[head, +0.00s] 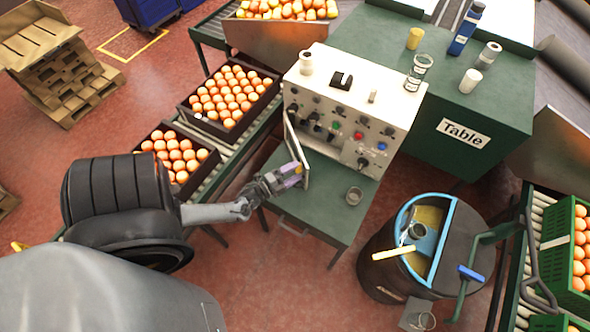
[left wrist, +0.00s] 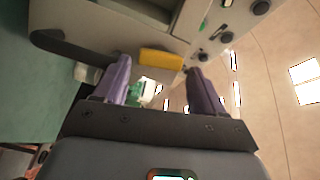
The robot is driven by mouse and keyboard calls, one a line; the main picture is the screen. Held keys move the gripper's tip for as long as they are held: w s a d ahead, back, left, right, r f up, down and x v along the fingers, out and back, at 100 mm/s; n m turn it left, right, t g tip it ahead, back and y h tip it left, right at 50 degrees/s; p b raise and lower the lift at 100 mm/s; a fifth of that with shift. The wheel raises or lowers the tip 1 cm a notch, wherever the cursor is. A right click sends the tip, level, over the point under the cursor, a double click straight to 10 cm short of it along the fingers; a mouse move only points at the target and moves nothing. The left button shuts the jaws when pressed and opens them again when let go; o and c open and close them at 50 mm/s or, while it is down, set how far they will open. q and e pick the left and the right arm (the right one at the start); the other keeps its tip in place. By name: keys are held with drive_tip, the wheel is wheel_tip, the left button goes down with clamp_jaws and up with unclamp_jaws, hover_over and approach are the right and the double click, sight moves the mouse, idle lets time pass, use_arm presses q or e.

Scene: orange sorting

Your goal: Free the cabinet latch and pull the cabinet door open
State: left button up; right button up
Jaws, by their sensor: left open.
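The cream control cabinet (head: 385,82) stands on a green table, with knobs, switches and coloured buttons on its front. A thin pale panel, seemingly the cabinet door (head: 304,160), stands out from the left part of that front, seen nearly edge-on. My left gripper (head: 290,174) is beside this panel, on its left. In the left wrist view its two purple-padded fingers (left wrist: 162,85) are apart, with nothing held between them. A yellow piece, perhaps the latch (left wrist: 161,60), lies just beyond and between the fingertips. A dark handle (left wrist: 75,49) is to its left. I cannot tell whether the fingers touch anything.
Orange-filled trays (head: 232,97) on a conveyor are to the left. A dark barrel (head: 382,250) stands front right. Bottles and cups sit on the far labelled table (head: 505,100).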

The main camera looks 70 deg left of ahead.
use_arm(q)
drive_tip(key=shift+s+d+f, duration=0.1)
drive_tip(key=shift+d+f, duration=0.05)
drive_tip(key=shift+d, duration=0.15)
